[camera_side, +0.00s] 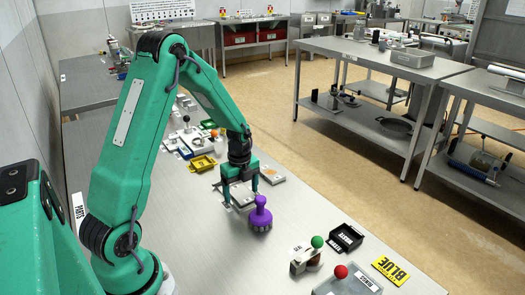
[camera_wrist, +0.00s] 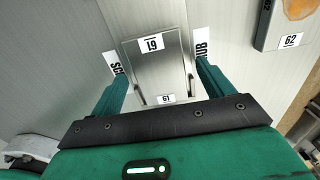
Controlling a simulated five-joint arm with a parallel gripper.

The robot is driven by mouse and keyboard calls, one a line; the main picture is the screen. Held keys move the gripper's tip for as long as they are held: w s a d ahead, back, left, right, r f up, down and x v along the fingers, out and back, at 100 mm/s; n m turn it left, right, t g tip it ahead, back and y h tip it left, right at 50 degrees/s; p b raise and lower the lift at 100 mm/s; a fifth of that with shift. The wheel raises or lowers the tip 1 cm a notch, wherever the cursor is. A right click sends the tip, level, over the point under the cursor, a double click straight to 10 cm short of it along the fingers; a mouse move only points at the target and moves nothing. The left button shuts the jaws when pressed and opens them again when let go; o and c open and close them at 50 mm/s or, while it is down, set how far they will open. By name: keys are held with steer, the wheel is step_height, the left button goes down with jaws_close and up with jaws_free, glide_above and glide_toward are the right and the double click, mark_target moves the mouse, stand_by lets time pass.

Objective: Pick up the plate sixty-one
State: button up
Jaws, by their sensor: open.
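The plate sixty-one (camera_wrist: 155,72) is a grey metal rectangle. In the wrist view it lies between the fingers of my gripper (camera_wrist: 161,70), with a white number label at its far end and a smaller "61" label at its near end. In the side view the plate (camera_side: 241,191) lies on the bench, partly hidden by my gripper (camera_side: 241,196). My gripper is open and points down, one finger on each side of the plate. I cannot tell whether the fingers touch it.
A plate marked 62 (camera_wrist: 290,25) with an orange patch lies close by. A purple knobbed piece (camera_side: 260,215) stands just in front of my gripper. Yellow trays (camera_side: 202,163) are behind; a black tray (camera_side: 345,238) and a yellow BLUE sign (camera_side: 391,270) lie at front right.

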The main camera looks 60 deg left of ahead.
mark_target(241, 194)
steer(key=c, duration=1.2)
steer(key=shift+c, duration=0.2)
steer(key=shift+r, duration=0.1)
step_height(241, 194, up, 10)
stand_by(0.3)
